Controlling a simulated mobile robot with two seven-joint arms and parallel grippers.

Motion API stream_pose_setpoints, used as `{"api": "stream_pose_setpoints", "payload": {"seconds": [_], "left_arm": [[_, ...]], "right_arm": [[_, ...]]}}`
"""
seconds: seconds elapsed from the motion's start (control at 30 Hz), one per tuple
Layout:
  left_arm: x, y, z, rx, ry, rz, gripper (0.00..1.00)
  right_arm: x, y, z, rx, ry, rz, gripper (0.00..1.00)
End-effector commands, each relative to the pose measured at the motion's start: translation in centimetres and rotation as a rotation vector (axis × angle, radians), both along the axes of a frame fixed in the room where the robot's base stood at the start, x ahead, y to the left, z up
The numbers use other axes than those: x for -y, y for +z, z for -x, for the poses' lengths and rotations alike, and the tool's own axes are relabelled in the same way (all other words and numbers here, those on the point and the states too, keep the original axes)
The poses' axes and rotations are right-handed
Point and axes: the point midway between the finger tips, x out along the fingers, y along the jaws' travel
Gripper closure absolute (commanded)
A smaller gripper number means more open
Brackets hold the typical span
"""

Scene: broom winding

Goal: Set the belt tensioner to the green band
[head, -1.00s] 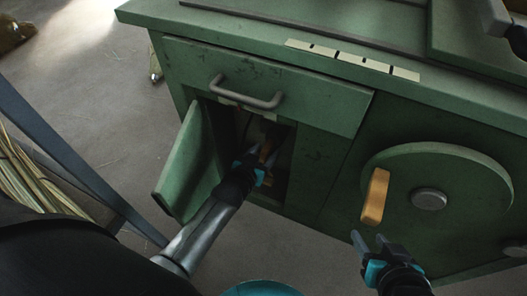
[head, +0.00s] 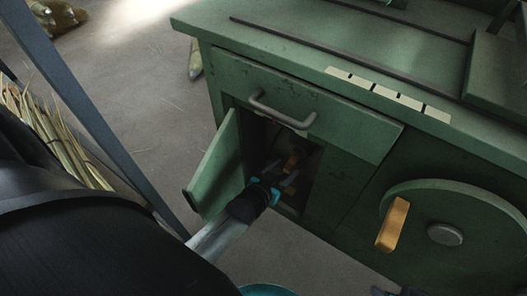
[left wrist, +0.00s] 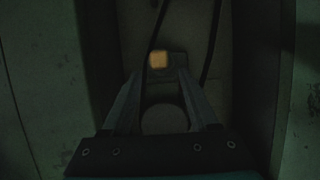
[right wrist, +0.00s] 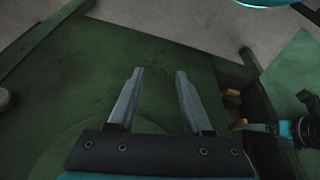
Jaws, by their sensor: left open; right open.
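A small cabinet opening (head: 310,185) in the green machine has its door (head: 218,165) swung open to the left. My left gripper (head: 281,174) reaches into it, open. An orange-tan piece (head: 293,160), perhaps the tensioner's handle, shows just past its fingers. In the left wrist view the orange piece (left wrist: 159,60) has a square end and sits just beyond the gap between my open fingertips (left wrist: 158,76). I cannot tell whether they touch it. Dark belt-like strands run near it. No green band can be made out in the dark interior. My right gripper (right wrist: 158,74) is open and empty.
A drawer handle (head: 282,112) is above the opening. A wheel (head: 465,235) with a wooden crank grip (head: 393,224) is to the right. Pale labels (head: 388,93) line the top edge. Straw bundles (head: 60,140) stand at the left.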

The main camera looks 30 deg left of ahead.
Motion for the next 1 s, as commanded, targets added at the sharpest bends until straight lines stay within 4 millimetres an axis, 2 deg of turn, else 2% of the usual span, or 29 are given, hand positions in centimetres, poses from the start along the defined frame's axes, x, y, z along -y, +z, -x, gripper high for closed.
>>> {"api": "stream_pose_setpoints", "payload": {"seconds": [0.47,1.0], "left_arm": [[-0.2,1.5,3.3,-0.003,0.001,-0.001,0.40],[-0.3,3.0,7.1,-0.002,0.001,-0.001,0.40]], "right_arm": [[0.1,-5.5,1.1,-0.084,0.003,0.011,0.50],[1.0,-11.1,3.9,-0.151,0.007,0.028,0.50]]}}
